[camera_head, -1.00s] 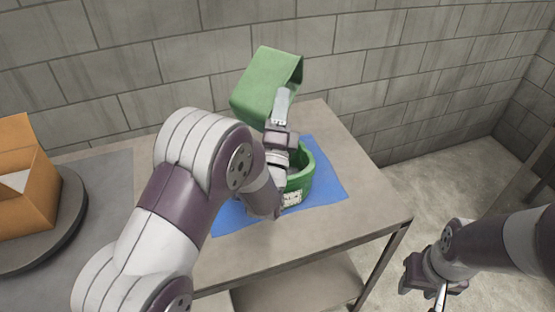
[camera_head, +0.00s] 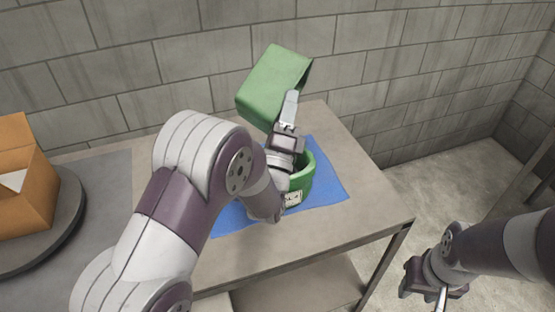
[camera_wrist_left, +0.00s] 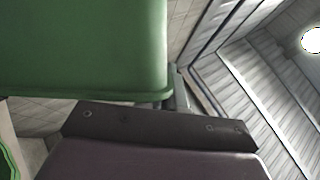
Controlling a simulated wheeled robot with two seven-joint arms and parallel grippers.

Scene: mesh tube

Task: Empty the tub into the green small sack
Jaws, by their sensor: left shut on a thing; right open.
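A green box-shaped tub (camera_head: 270,85) is held tilted in the air, its open side facing right. My left gripper (camera_head: 290,106) is shut on its wall; the tub also fills the upper left of the left wrist view (camera_wrist_left: 80,45). The green small sack (camera_head: 303,180), round with a pale label, stands on a blue mat (camera_head: 327,180) below the tub and partly behind my left wrist. A green edge of it shows in the left wrist view (camera_wrist_left: 8,160). The tub's inside is hidden. My right gripper (camera_head: 441,297) is open and empty, low at the right.
The mat lies on a grey table (camera_head: 365,214) with a lower shelf, against a block wall. At the left, an orange-brown box (camera_head: 28,190) stands on a round dark turntable (camera_head: 68,218). Floor is free right of the table.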

